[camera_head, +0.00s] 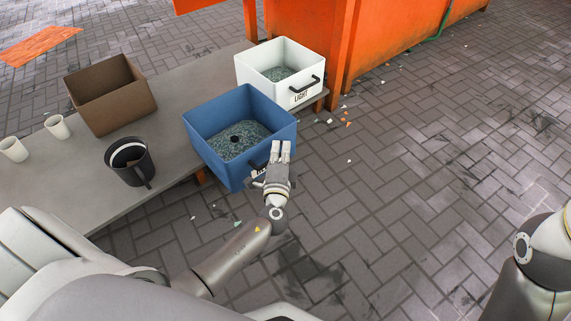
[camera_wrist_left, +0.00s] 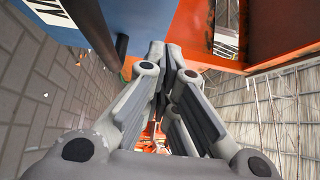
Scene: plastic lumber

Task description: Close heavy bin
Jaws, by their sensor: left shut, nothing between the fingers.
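The blue bin (camera_head: 213,158) stands at the table's right edge, open on top, with grey-green granules and a small dark round thing inside. Its front wall, with a white label and dark handle, is partly hidden by my left gripper, so the label cannot be read. My left gripper (camera_head: 281,147) is shut and empty in front of that wall, fingers pointing away from me. In the left wrist view its fingers (camera_wrist_left: 166,52) are together, close to the blue bin (camera_wrist_left: 82,12); I cannot tell whether they touch. My right gripper is out of view.
A white bin (camera_head: 296,98) labelled LIGHT stands behind the blue one. The grey table (camera_head: 180,105) also holds a brown box (camera_head: 122,108), a black bucket (camera_head: 131,173) and two pale cups (camera_head: 57,127). An orange structure (camera_head: 385,35) stands behind. The paved floor at right is mostly clear.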

